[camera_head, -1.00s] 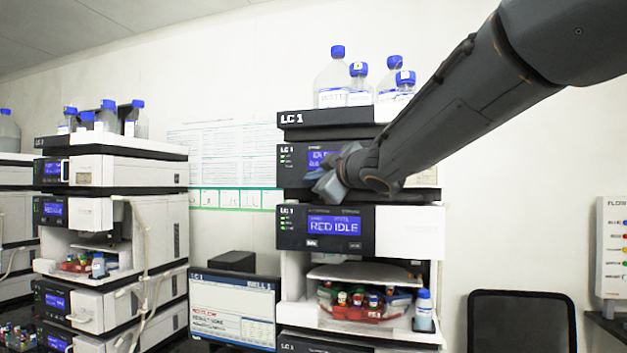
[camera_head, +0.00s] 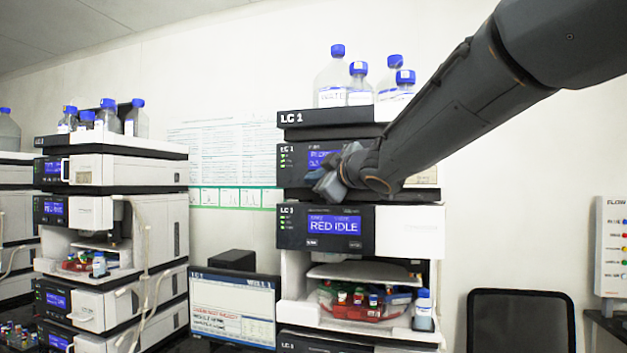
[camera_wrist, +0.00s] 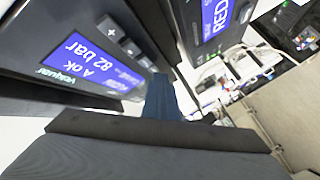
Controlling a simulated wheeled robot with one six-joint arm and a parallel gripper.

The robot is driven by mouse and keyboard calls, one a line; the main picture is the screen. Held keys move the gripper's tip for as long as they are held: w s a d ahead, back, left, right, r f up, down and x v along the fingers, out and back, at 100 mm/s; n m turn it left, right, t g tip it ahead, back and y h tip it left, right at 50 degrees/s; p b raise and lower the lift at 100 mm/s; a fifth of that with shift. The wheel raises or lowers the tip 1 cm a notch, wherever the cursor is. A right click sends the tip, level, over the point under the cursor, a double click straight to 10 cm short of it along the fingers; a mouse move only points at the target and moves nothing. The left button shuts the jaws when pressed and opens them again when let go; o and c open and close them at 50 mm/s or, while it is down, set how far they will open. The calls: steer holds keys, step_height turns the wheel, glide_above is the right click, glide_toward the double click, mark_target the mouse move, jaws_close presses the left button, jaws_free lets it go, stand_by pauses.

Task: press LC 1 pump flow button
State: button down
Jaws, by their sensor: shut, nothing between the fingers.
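The LC 1 stack stands in the middle of the head view. Its upper dark panel (camera_head: 291,172) carries a blue display (camera_head: 320,157), partly hidden by my gripper (camera_head: 326,186). The wrist view shows a panel close up, with a blue display (camera_wrist: 85,65) reading "82 bar" and "A ok". Beside that display is a row of small grey buttons (camera_wrist: 130,46), including plus and minus marks. My gripper (camera_wrist: 164,82) is shut and empty, its tips close to the end of this row. I cannot tell whether they touch the panel.
Below is the "RED IDLE" module (camera_head: 288,232), with an open bay of vials (camera_head: 360,300) under it. Bottles (camera_head: 333,85) stand on top of the stack. A monitor (camera_head: 232,310) is at lower left, and another stack (camera_head: 130,172) stands further left.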

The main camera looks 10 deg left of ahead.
steer(key=shift+s, duration=0.75)
steer(key=shift+s+a+b, duration=0.15)
steer(key=shift+s+b, duration=0.35)
steer(key=shift+s, duration=0.75)
steer(key=shift+s+a+b, duration=0.1)
steer(key=shift+s+b, duration=0.35)
steer(key=shift+s, duration=0.8)
